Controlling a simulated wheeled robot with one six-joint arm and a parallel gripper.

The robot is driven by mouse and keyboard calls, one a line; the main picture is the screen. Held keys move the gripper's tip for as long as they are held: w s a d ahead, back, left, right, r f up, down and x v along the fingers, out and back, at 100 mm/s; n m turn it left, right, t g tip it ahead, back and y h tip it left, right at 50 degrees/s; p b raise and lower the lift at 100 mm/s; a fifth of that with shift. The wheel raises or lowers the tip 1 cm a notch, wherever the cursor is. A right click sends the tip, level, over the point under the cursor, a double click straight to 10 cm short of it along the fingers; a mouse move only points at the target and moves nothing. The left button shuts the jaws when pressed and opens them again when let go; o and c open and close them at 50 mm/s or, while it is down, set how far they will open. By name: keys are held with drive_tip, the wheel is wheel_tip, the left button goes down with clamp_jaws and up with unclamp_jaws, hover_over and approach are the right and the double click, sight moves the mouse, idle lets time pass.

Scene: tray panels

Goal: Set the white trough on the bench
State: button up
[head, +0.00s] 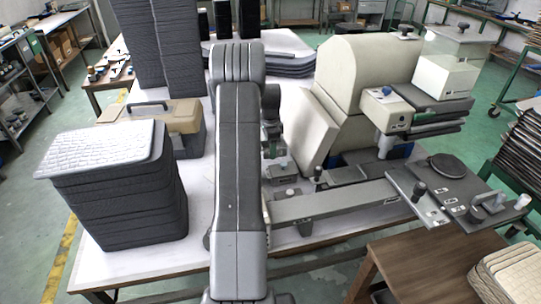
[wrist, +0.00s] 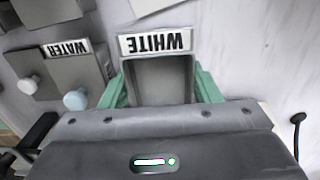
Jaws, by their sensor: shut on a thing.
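In the wrist view, a grey open trough (wrist: 160,82) carries a white label reading WHITE (wrist: 156,41), upside down in the picture. My gripper (wrist: 162,88) has its green fingers on both sides of the trough and is shut on it. The lower part of the trough is hidden behind my gripper body. A pale surface shows beyond it, but I cannot tell whether the trough touches it. The white-topped bench (head: 140,262) is in the head view. There, my arm stands in front of its middle, and I cannot make out the trough.
A grey piece labelled WATER (wrist: 67,49) with pale knobs is close left of the trough. On the bench, a stack of dark trays (head: 120,205) stands left and a large beige machine (head: 360,85) right. A wooden table (head: 410,270) is at front right.

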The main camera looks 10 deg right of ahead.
drive_tip(key=shift+f, duration=1.9)
drive_tip(key=shift+f, duration=0.2)
drive_tip(key=o, duration=1.2)
drive_tip(key=shift+c, duration=0.2)
wheel_tip(320, 180, up, 12)
drive_tip(key=shift+r, duration=0.2)
